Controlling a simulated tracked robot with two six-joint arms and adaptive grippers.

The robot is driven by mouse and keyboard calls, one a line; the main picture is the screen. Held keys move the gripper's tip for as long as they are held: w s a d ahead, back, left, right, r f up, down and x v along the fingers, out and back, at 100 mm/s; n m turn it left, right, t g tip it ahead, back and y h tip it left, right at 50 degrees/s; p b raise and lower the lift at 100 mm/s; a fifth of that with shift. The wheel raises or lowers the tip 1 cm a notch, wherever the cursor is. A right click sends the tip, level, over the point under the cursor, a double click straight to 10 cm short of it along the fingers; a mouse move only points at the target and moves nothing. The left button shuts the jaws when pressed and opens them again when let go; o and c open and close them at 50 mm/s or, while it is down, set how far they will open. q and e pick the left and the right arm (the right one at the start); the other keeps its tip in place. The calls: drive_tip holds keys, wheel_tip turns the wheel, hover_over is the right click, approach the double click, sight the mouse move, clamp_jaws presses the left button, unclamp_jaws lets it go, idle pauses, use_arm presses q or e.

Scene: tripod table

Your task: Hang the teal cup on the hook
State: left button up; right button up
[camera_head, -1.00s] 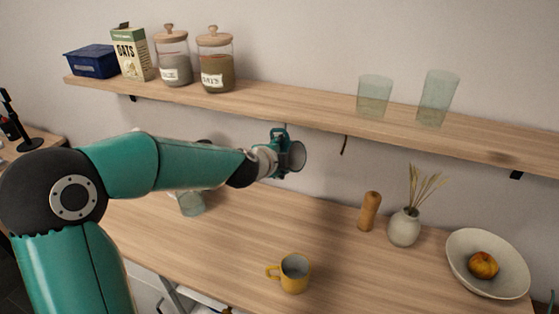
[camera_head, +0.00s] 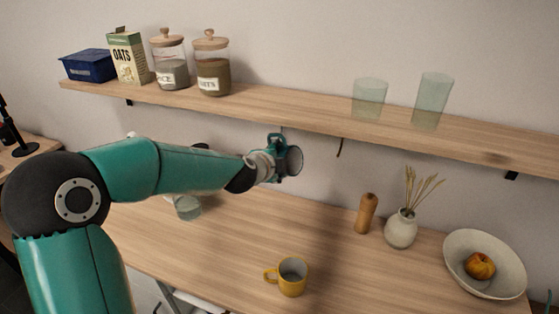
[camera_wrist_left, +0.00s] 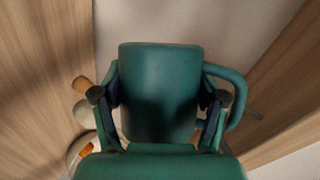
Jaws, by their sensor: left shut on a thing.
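The teal cup (camera_head: 292,160) is in my left gripper (camera_head: 277,160), held in the air below the shelf and above the worktop. Its mouth faces right and somewhat toward the head camera. In the left wrist view, the cup (camera_wrist_left: 160,85) sits between the two fingers of the gripper (camera_wrist_left: 160,100), its handle (camera_wrist_left: 236,95) out to the right side. A dark hook (camera_head: 340,148) hangs under the shelf, right of the cup and apart from it. A thin upright piece (camera_head: 281,130) shows just above the gripper; its lower part is hidden. My right gripper is out of view.
The wooden shelf (camera_head: 300,118) holds jars, boxes and two glasses (camera_head: 369,99). On the worktop (camera_head: 225,240) stand a yellow mug (camera_head: 292,278), a pepper mill (camera_head: 365,214), a vase (camera_head: 400,229), a bowl (camera_head: 460,285) with fruit, and a glass (camera_head: 188,208) behind my arm.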

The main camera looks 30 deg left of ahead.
use_arm(q)
drive_tip(key=o, duration=1.4)
drive_tip(key=shift+r, duration=0.15)
